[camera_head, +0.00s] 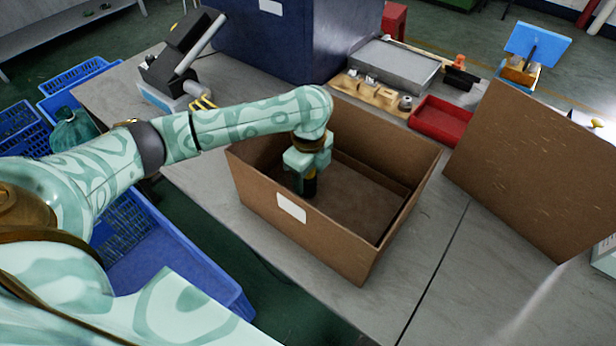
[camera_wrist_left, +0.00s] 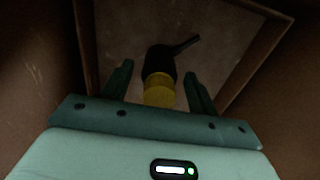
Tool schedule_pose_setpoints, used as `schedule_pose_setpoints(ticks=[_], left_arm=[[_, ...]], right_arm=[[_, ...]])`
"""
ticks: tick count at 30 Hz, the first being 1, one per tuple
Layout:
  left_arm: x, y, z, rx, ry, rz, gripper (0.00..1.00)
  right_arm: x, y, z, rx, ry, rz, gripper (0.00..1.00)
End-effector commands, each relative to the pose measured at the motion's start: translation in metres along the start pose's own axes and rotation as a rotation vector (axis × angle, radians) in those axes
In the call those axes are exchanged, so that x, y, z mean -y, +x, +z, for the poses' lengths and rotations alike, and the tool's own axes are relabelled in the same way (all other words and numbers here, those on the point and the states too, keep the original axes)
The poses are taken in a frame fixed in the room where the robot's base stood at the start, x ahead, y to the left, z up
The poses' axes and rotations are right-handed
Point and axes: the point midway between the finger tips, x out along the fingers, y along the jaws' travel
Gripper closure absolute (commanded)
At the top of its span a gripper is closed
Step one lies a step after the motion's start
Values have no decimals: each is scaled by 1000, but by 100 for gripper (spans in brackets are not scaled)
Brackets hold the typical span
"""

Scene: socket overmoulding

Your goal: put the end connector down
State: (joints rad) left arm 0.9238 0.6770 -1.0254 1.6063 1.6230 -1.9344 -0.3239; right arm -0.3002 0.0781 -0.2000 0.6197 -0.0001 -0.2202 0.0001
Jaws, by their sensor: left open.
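The end connector (camera_wrist_left: 160,75) has a black body with a thin black stem or cable and a yellow collar. In the left wrist view it stands between the two fingers of my left gripper (camera_wrist_left: 160,85), which are apart. In the head view my left gripper (camera_head: 310,180) reaches down inside an open cardboard box (camera_head: 365,255), near its left side. A dark piece with a little yellow, the end connector (camera_head: 309,187), shows just under the gripper. I cannot tell whether it touches the box floor. My right gripper is not in view.
The box walls stand close around my left gripper. A brown board (camera_head: 530,170) stands at the right. A red tray (camera_head: 440,120), a grey tray (camera_head: 385,66) and a large blue bin (camera_head: 290,45) lie behind. Blue crates (camera_head: 170,265) stand at the left. The front table is clear.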

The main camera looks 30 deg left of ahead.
Motion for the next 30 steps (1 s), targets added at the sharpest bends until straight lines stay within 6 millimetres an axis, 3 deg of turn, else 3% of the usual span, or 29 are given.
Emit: schedule_pose_setpoints(ticks=[1, 3, 10, 15, 26, 30], left_arm=[[1, -22, 0, 2, 0, -8, 41], [1, -40, 1, 2, 0, -9, 41], [0, -87, 1, 2, -1, -5, 41], [0, -100, 0, 1, -1, -1, 41], [0, -101, 0, 0, -1, 0, 41], [0, -119, 0, 1, 0, -9, 41]], right_arm=[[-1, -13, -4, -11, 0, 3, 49], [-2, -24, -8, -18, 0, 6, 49], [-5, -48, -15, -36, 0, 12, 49], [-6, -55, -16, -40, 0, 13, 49], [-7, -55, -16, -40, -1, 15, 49], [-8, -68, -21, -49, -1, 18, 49]])
